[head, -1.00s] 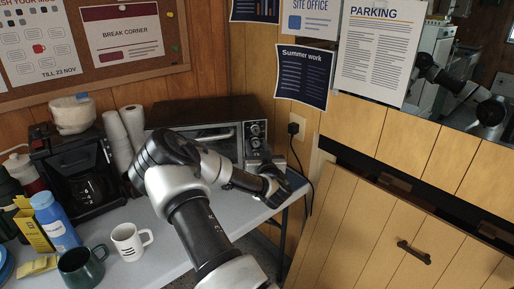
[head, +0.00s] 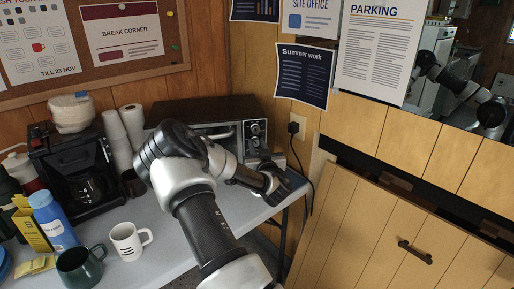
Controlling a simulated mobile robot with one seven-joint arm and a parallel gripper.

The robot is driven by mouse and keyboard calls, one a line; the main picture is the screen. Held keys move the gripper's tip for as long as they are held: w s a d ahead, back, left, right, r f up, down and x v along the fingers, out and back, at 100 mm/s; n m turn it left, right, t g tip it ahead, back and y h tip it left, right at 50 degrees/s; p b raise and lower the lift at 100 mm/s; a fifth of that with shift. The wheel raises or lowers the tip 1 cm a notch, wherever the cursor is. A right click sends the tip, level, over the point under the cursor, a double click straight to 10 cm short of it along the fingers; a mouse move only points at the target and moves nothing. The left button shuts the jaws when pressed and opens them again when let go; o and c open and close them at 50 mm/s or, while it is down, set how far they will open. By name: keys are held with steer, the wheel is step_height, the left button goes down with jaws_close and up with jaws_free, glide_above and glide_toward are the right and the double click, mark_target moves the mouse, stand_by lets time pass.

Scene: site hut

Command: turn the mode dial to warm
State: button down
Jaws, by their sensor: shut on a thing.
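The toaster oven (head: 215,108) stands at the back of the grey table, its control panel at its right end. Two round dials, an upper one (head: 255,127) and one below it (head: 255,143), show on the panel. My gripper (head: 272,181) is low in front of the panel, at its lower right. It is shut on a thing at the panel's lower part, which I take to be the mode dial. The fingertips and that dial are hidden by the hand, so the dial's pointer and setting cannot be read. My forearm covers part of the oven's front.
A white mug (head: 127,243), a dark green mug (head: 80,267) and a blue bottle (head: 54,222) stand at the table's left. A coffee maker (head: 75,170) and stacked cups (head: 118,140) stand left of the oven. A power cord (head: 309,180) hangs at the right by the wall.

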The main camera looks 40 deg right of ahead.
steer(key=n+b, duration=0.4)
steer(key=shift+f+n, duration=0.15)
steer(key=shift+n, duration=0.25)
steer(key=shift+n+b, duration=1.35)
steer(key=shift+n, duration=0.75)
steer(key=c, duration=1.5)
jaws_free()
steer(key=shift+s+a, duration=0.1)
steer(key=p+v, duration=0.2)
steer(key=v, duration=1.5)
